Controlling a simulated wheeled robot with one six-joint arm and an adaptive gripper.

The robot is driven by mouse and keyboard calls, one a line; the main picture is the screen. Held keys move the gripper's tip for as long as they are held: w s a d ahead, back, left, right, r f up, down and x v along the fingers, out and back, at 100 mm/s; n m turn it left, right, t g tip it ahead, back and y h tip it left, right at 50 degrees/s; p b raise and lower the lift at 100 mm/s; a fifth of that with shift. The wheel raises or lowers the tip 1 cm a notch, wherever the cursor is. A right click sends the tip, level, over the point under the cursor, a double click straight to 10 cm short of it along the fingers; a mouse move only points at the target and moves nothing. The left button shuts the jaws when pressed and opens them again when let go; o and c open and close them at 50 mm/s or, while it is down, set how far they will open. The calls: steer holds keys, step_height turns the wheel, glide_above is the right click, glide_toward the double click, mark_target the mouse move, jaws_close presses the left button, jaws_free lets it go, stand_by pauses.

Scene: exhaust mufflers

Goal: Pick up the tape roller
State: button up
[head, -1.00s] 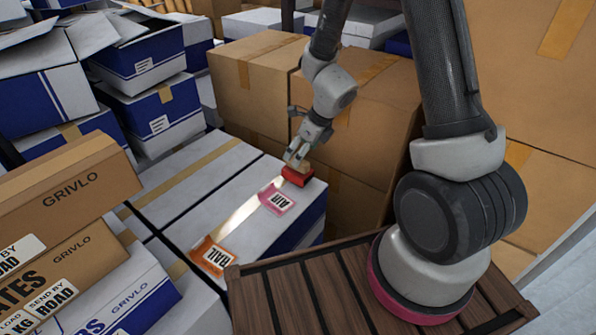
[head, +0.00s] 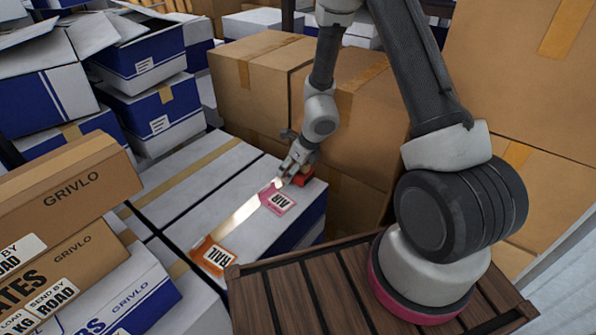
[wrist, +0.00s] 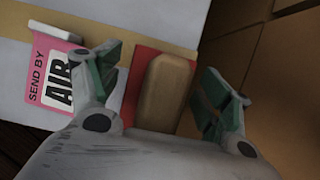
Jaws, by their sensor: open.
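A red-based tool with a rounded tan wooden handle, which looks like the tape roller (wrist: 165,92), lies on a white box in the wrist view. Its red part (head: 304,177) shows at the box's far right end in the head view, partly hidden by my gripper. My gripper (head: 289,174) is open above the box top. In the wrist view, the fingers of my gripper (wrist: 163,82) stand either side of the wooden handle, with gaps on both sides. The near end of the handle is hidden by the gripper body.
A pink AIR label (head: 278,200) lies close left of the tool, and an orange label (head: 214,256) lies nearer the box's front. Large brown cartons (head: 358,125) stand just behind and right. A slatted wooden surface (head: 310,290) is in front. Stacked boxes fill the left.

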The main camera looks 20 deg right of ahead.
steer(key=c, duration=1.2)
steer(key=shift+c, duration=0.2)
steer(key=shift+r, duration=0.15)
